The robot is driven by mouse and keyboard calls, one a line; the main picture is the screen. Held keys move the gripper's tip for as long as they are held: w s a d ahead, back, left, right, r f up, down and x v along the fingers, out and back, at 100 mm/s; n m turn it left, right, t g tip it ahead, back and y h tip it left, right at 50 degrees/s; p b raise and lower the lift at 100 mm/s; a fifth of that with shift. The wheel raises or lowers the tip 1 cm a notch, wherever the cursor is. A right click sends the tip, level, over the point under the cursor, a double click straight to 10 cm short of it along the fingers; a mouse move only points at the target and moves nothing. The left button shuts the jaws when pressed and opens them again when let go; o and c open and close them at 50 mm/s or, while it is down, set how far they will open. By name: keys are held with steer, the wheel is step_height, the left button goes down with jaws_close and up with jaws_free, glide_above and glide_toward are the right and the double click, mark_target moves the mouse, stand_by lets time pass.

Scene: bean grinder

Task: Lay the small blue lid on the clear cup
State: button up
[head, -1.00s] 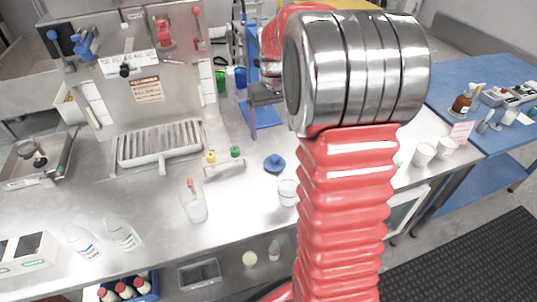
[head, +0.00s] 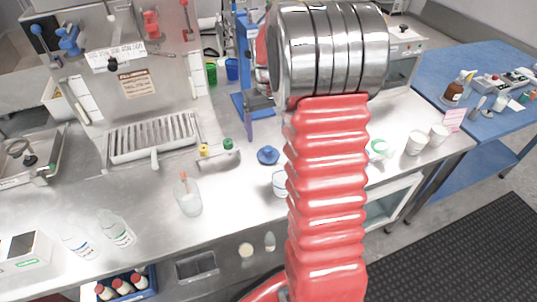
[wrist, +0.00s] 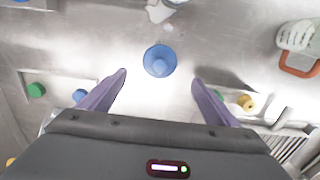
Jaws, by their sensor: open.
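The small blue lid (head: 268,156), round with a raised knob, lies on the steel counter. In the wrist view the lid (wrist: 160,60) sits just beyond the gap between my fingertips, roughly centred. My gripper (wrist: 159,80) is open and empty, its two purple fingers apart. In the head view one purple finger (head: 250,124) hangs down behind the lid; my red arm hides the rest. The clear cup (head: 279,184) stands on the counter in front of the lid, its right side hidden by my arm. A pale object at the wrist view's top edge is too cut off to identify.
A clear beaker with an orange stick (head: 188,195) stands left of the cup. Yellow and green knobs (head: 228,144) and a drip tray (head: 153,138) lie left of the lid. White cups (head: 417,142) stand on the right.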

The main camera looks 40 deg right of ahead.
mark_target(268, 148)
steer(key=shift+f, duration=1.95)
steer(key=shift+s+f, duration=0.15)
steer(key=shift+f, duration=2.45)
steer(key=shift+c, duration=0.4)
steer(key=c, duration=1)
